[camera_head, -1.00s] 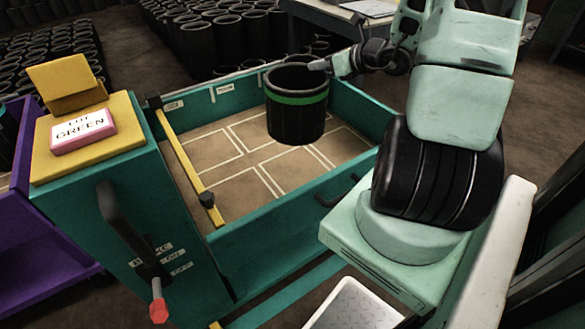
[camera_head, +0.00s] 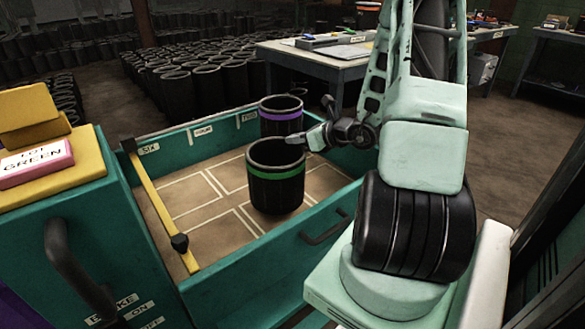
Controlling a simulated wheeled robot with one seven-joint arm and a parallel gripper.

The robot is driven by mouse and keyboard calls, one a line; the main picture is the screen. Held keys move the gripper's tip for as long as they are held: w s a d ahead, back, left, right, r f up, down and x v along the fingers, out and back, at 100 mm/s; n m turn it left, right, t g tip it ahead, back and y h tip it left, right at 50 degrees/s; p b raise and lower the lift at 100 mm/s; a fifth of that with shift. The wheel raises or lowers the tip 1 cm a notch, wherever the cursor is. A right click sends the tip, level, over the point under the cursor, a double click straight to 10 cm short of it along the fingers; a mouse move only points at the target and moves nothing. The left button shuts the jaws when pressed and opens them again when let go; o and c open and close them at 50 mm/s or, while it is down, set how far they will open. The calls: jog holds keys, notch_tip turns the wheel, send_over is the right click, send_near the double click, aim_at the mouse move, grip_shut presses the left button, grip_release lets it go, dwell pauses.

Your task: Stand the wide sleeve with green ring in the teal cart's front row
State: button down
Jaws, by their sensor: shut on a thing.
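The wide black sleeve with a green ring (camera_head: 276,190) is upright inside the teal cart (camera_head: 270,264), toward its right side. My gripper (camera_head: 312,140) is shut on the right side of the sleeve's rim. The sleeve's base is low, at or just above the cart's tan floor; I cannot tell whether it touches. White lines divide the floor into several rectangles, and the sleeve covers some of them.
A sleeve with a purple ring (camera_head: 281,121) appears to stand in the cart's back right corner, close behind the green-ringed one. A yellow bar (camera_head: 160,205) runs along the cart's left side. The floor left of the sleeve is free. A grey worktable (camera_head: 325,66) stands behind.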

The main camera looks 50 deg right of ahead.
aim_at(297, 154)
jog(key=shift+f+b, duration=0.6)
jog(key=shift+f, duration=1.95)
jog(key=c, duration=1.5)
grip_release()
jog(key=shift+c, duration=0.2)
